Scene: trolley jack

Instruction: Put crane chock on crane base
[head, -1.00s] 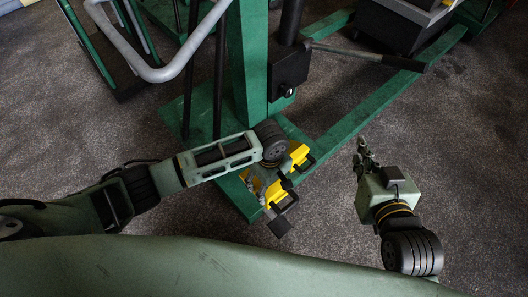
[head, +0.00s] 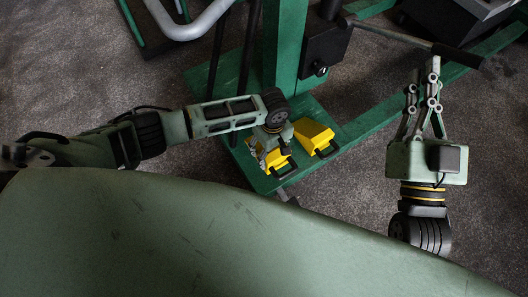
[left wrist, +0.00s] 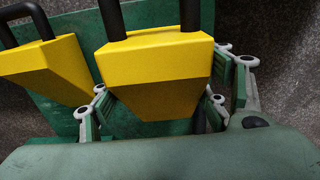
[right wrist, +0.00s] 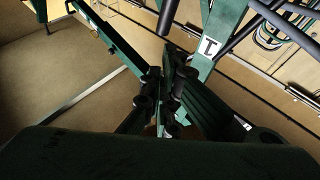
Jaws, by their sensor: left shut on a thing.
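My left gripper (head: 268,146) is shut on a yellow chock (head: 273,161) with a dark handle, at the near end of the green crane base (head: 342,158). In the left wrist view the held chock (left wrist: 158,72) sits between the two fingers (left wrist: 160,105), with green base behind it. I cannot tell whether its underside touches the base. A second yellow chock (head: 312,136) rests on the base just right of it, and shows at the left in the left wrist view (left wrist: 45,68). My right gripper (head: 424,82) is raised at the right, empty, its fingers drawn together.
The green crane post (head: 285,45) rises from the base, with a black box (head: 326,44) and a long lever (head: 415,40) beside it. A green leg (head: 375,118) runs to the upper right. A grey curved handle (head: 180,22) is upper left. Carpet at the lower right is clear.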

